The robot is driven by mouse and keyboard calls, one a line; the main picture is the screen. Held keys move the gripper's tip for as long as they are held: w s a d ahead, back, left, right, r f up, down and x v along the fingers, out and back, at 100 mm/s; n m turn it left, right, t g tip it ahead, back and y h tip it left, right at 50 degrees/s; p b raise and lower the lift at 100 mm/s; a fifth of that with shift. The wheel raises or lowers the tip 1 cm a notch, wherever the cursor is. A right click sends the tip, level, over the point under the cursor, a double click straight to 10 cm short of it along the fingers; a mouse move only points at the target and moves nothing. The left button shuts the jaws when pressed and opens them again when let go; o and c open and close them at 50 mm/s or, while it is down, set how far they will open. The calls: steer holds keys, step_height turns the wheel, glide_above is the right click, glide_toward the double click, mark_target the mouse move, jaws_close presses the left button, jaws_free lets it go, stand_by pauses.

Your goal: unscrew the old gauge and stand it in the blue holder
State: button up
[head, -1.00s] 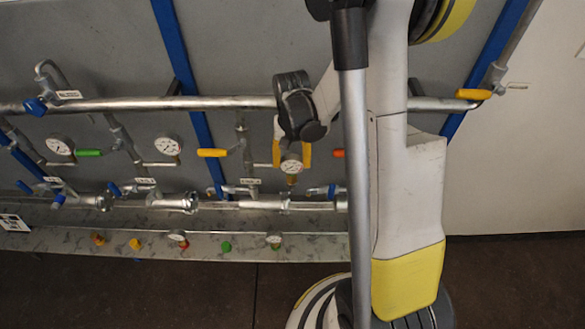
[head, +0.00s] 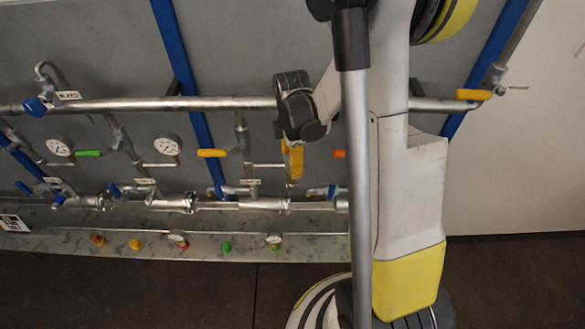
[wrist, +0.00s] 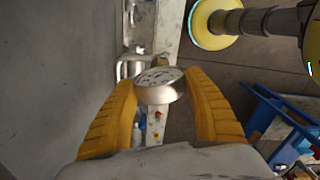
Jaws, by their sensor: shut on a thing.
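My gripper (head: 292,160) has yellow fingers, at the pipe rack in the head view. In the wrist view my gripper (wrist: 160,78) is shut on a round gauge (wrist: 160,88) with a pale dial and metal rim, one finger on each side. In the head view the fingers hide most of that gauge. It is at the end of a short side pipe (head: 268,165); I cannot tell whether its thread is still engaged. I cannot make out the blue holder for certain in either view.
Two other gauges (head: 60,145) (head: 167,144) sit on the rack to the left. A yellow valve handle (head: 212,153) is left of my gripper. A grey ledge (head: 200,246) below carries small coloured pieces and gauges. A blue frame (wrist: 268,118) stands at right in the wrist view.

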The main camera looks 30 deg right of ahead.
steer(key=n, duration=0.5)
steer(key=o, duration=1.3)
steer(key=shift+a, duration=0.1)
step_height(320, 180, up, 12)
